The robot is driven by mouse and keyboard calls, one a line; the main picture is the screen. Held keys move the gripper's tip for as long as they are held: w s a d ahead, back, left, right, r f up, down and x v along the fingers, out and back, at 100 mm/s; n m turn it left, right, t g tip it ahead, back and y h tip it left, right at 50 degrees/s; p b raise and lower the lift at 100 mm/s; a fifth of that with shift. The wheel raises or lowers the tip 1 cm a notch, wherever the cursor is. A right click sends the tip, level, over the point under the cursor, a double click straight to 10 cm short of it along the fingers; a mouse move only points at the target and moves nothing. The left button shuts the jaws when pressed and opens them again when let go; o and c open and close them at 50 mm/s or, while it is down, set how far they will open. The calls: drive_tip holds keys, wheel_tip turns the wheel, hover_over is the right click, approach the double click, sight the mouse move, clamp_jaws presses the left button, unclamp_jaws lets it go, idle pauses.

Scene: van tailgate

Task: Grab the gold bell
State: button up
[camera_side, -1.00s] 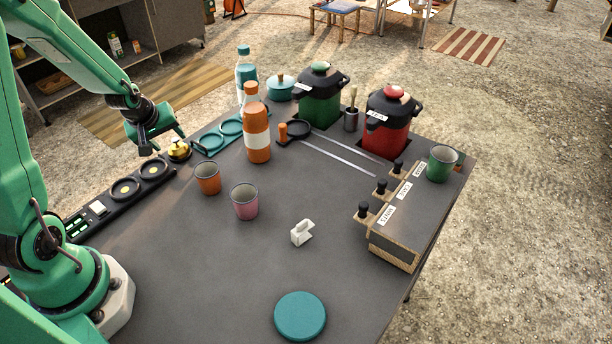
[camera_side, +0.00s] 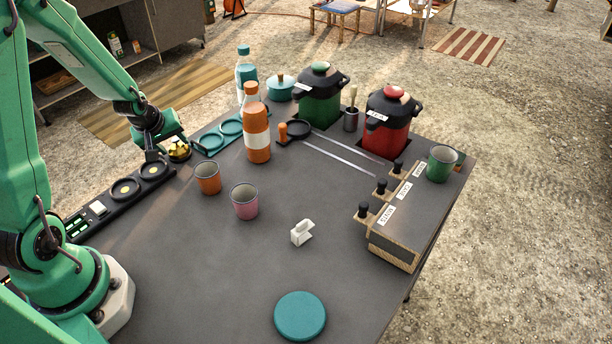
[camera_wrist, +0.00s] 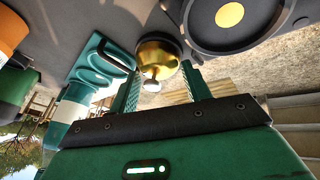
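The gold bell (camera_side: 180,152) stands on its dark base at the table's far left edge, between the black strip with round pads and the teal ring holder. In the wrist view the bell (camera_wrist: 158,57) shows its rounded dome, with its small knob toward the camera. My gripper (camera_side: 168,150) is low beside the bell and partly covers it in the side view. In the wrist view my gripper (camera_wrist: 161,72) is open, with one green finger on each side of the bell. Whether the fingers touch the bell cannot be told.
The black strip (camera_side: 140,180) with round pads and the teal ring holder (camera_side: 212,140) flank the bell closely. An orange cup (camera_side: 207,178), a pink cup (camera_side: 245,202) and an orange bottle (camera_side: 257,130) stand nearby.

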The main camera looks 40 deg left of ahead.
sight(173, 148)
drive_tip(key=c, duration=0.6)
drive_tip(key=shift+o, duration=0.2)
drive_tip(key=shift+r, duration=0.15)
wheel_tip(173, 148, up, 10)
idle(0.7)
